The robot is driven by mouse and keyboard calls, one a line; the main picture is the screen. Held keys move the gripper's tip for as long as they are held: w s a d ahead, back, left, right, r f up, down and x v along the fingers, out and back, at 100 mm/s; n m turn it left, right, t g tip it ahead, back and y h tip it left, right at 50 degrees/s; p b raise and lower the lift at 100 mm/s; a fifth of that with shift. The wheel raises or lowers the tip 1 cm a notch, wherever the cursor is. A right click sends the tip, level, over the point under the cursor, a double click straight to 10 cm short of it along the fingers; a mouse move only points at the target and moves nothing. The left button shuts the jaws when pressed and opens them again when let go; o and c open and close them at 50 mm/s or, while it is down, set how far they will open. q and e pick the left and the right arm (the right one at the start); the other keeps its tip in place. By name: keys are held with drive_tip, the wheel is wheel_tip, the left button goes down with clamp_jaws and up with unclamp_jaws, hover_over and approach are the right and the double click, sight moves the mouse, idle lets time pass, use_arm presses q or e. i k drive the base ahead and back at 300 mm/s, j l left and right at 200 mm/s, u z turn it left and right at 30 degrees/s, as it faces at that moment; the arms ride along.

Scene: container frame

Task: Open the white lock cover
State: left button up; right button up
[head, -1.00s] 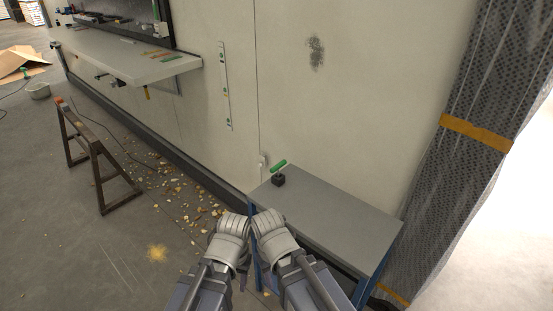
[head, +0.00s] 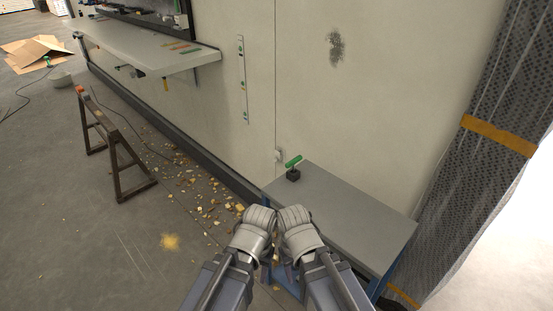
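My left gripper (head: 262,216) and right gripper (head: 294,215) are side by side in front of the table's left end, well apart from the fitting. Their fingers are hidden, so I cannot tell if they are open, and nothing held is visible.
The grey table (head: 345,215) bears a black block (head: 293,174) with a green piece (head: 294,161) by it. A sawhorse (head: 115,145) stands at left. Debris (head: 205,185) lies along the wall base. A dark wrapped column (head: 470,170) stands at right. The left floor is mostly clear.

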sight(276, 154)
drive_tip(key=i+j, duration=0.3)
drive_tip(key=i, duration=0.2)
drive_tip(key=i+j, duration=0.3)
drive_tip(key=i, duration=0.2)
drive_tip(key=i+j, duration=0.3)
drive_tip(key=i, duration=0.25)
